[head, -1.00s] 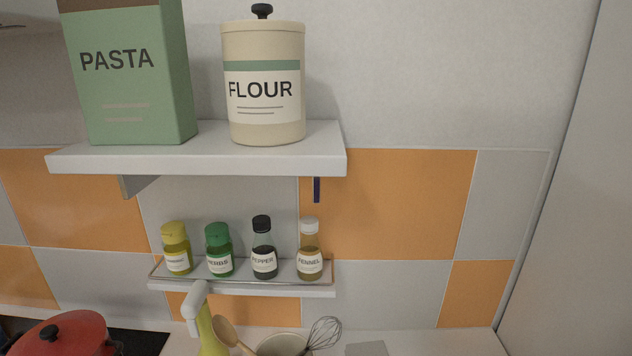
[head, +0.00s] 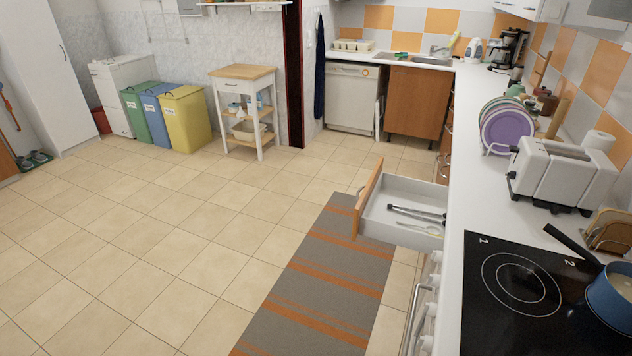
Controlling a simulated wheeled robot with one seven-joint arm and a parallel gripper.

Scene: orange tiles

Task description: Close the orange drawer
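The orange drawer (head: 369,199) is pulled out from the counter on the right side of the head view. Its orange wooden front faces left, and its open white box holds several utensils (head: 415,218), among them dark tongs. The drawer stands out over the striped rug. My gripper is not in view.
A white counter (head: 465,130) runs along the right with a black cooktop (head: 518,300), a toaster (head: 565,170) and a blue pot (head: 608,298). A grey and orange striped rug (head: 320,280) lies below the drawer. The tiled floor (head: 170,240) to the left is wide and clear.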

